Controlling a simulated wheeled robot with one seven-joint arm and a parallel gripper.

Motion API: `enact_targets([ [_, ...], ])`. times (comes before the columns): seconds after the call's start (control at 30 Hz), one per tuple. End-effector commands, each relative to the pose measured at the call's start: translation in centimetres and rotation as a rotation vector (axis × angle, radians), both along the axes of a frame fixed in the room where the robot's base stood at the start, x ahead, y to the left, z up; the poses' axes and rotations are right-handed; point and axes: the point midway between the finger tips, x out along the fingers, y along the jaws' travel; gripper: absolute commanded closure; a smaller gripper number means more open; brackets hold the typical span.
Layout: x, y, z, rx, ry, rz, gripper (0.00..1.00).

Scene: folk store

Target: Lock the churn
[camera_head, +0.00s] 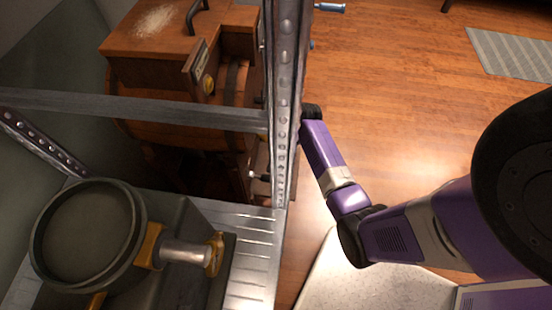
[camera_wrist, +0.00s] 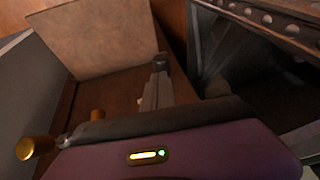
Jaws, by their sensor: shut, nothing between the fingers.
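The wooden churn (camera_head: 182,133), a barrel-like body with a boxy top, stands at the upper left of the head view, partly hidden behind a metal post and bar. A small plate with a round brass piece (camera_head: 208,84) sits on its front. In the head view my arm reaches up to the right side of the post, and my gripper's fingers are hidden there. In the wrist view my gripper (camera_wrist: 158,88) appears shut and empty, in front of brown wooden surfaces. I cannot tell whether it touches the wood.
A perforated metal post (camera_head: 286,100) and a crossbar (camera_head: 140,108) stand between my camera and the churn. A machine with a round bowl (camera_head: 88,234) is on a metal shelf at lower left. Blue-handled parts (camera_head: 329,7) stick out beyond the post. Wooden floor (camera_head: 410,90) at right is open.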

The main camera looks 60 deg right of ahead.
Motion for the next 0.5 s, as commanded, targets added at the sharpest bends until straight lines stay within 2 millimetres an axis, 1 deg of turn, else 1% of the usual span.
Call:
enact_targets([
  [0.03, 0.2, 0.2, -0.7, 0.001, 0.0, 0.0, 1.0],
  [0.2, 0.5, 0.5, -1.6, 0.0, -0.001, -0.001, 1.0],
  [0.5, 0.6, 0.5, -1.8, 0.0, -0.001, -0.001, 1.0],
])
